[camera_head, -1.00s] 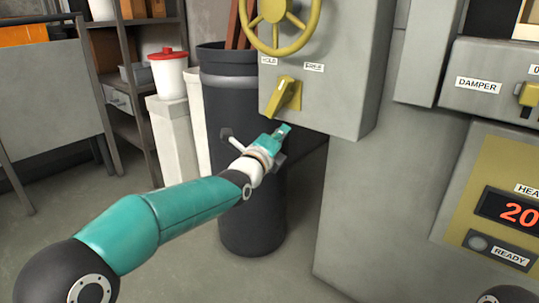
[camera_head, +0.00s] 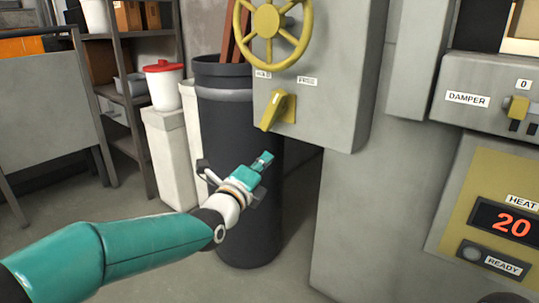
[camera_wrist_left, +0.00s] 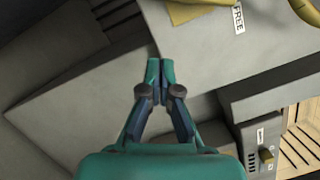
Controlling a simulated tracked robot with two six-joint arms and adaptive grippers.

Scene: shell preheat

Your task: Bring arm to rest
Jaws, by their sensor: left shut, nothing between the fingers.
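My left arm comes in from the lower left in the head view. Its teal gripper (camera_head: 264,160) is shut and empty, in front of the dark barrel and below the grey box with the yellow lever. In the left wrist view the two fingertips (camera_wrist_left: 160,68) meet with nothing between them. The yellow lever (camera_head: 277,111) is apart from the gripper, above it. My right gripper is not in view.
A yellow handwheel (camera_head: 271,29) is on the grey box (camera_head: 340,80). A dark barrel (camera_head: 240,120) stands behind my left gripper. At right are a DAMPER panel (camera_head: 467,98) and a heat display (camera_head: 512,224) reading 20. Shelving stands at the left. Open floor shows at lower left.

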